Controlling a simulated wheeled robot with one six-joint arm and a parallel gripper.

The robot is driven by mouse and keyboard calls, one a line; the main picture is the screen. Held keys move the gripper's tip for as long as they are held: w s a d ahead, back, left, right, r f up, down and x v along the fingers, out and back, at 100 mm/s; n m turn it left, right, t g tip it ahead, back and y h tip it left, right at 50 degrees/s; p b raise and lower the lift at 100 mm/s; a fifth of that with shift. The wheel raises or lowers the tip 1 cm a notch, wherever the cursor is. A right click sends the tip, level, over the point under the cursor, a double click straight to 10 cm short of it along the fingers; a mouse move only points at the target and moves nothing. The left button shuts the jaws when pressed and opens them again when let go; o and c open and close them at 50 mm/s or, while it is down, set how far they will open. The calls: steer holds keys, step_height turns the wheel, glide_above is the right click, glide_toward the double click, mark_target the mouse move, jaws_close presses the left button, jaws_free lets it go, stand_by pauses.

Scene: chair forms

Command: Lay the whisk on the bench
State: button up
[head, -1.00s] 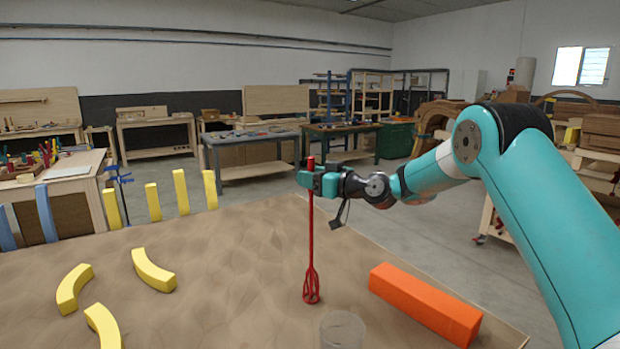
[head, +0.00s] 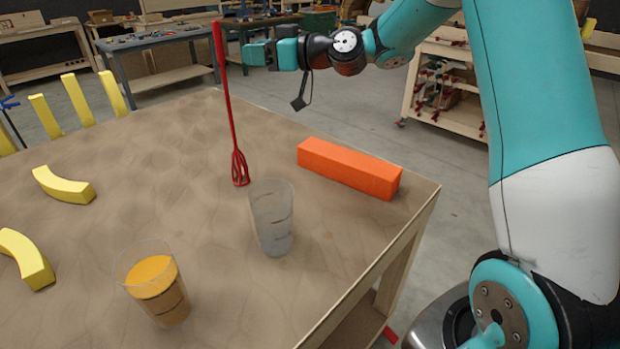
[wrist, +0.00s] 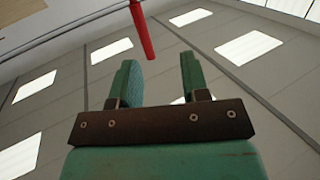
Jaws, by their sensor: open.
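The red whisk (head: 229,100) stands nearly upright, its wire head low at the bench (head: 150,170) and its handle leaning slightly left at the top. My gripper (head: 250,53) is open and empty, just right of the upper handle, with a gap between them. In the wrist view, the red handle (wrist: 142,32) shows beyond the fingertips of my gripper (wrist: 160,62), not between the jaws. I cannot tell whether the wire head touches the bench top.
An orange block (head: 350,168) lies right of the whisk. A clear cup (head: 272,220) stands just in front of it, and a cup with orange contents (head: 155,285) is nearer. Curved yellow pieces (head: 65,186) lie at left. Bare bench top lies between them.

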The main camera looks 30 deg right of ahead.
steer(key=s+a+f+g+h, duration=0.2)
steer(key=s+a+g, duration=0.3)
steer(key=s, duration=0.5)
steer(key=s+a+f+g+h, duration=0.15)
steer(key=s+a+g, duration=0.25)
steer(key=s+a, duration=0.55)
steer(key=s+d+f+g+h, duration=0.2)
steer(key=s, duration=0.7)
steer(key=s+d+f+m+g+h, duration=0.1)
steer(key=s+d+f+h, duration=0.1)
steer(key=s, duration=0.8)
steer(key=shift+s+d+f+g, duration=0.2)
steer(key=shift+d+f+g, duration=0.2)
steer(key=shift+d+f, duration=0.4)
